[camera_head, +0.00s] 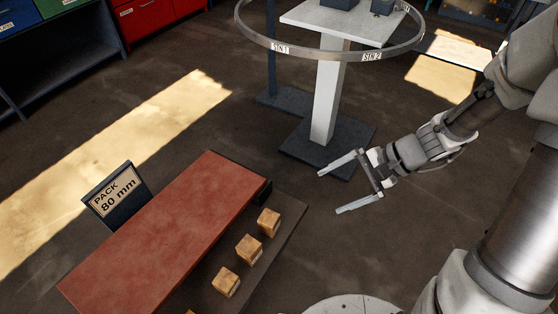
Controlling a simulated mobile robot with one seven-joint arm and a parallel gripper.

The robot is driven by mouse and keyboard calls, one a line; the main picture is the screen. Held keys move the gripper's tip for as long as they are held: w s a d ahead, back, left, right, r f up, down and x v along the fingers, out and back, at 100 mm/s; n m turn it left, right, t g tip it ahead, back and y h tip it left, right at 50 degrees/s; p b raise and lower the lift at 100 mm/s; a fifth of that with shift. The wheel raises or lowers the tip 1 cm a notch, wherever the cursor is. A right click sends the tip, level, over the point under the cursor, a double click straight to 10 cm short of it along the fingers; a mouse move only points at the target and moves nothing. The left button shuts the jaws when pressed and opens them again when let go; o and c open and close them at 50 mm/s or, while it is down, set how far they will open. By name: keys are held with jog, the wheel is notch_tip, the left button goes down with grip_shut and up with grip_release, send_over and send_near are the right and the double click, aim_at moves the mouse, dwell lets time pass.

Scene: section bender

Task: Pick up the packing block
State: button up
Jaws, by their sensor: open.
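Several small tan wooden blocks stand in a row on a dark ledge along the right side of a red-topped bench. The clearest are the far packing block (269,222), the middle packing block (249,249) and the near packing block (226,282). Part of another shows at the bottom edge of the picture. My gripper (339,187) is open and empty, its two fingers spread and pointing left. It is up and to the right of the blocks in the picture, apart from them.
The red bench top (160,240) is bare. A sign (115,191) reading "PACK 80 mm" stands at its left edge. A white pedestal table (328,95) with a metal ring (300,52) around it stands behind my gripper. Cabinets (150,18) line the back left. Open floor lies between.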

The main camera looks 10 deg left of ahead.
notch_tip(320, 180, down, 16)
jog(key=w+a+m+t+y+b, duration=0.1)
jog(key=w+m+t+y+b, duration=0.2)
jog(key=m, duration=0.4)
jog(key=m+t+y+b, duration=0.1)
jog(key=m+t+b, duration=0.1)
jog(key=m+b, duration=0.3)
send_near(270, 217)
jog(key=shift+m, duration=0.4)
jog(key=b+x, duration=0.1)
jog(key=x, duration=0.1)
jog(key=f+x, duration=0.1)
jog(key=x, duration=0.1)
jog(key=shift+d+b, duration=0.2)
jog(key=shift+b, duration=0.2)
jog(key=x, duration=0.2)
jog(key=b+x, duration=0.1)
jog(key=x, duration=0.1)
jog(key=r+b+x, duration=0.1)
jog(key=x, duration=0.1)
jog(key=shift+a+f, duration=0.15)
jog(key=shift+a, duration=0.25)
jog(key=c, duration=1.4)
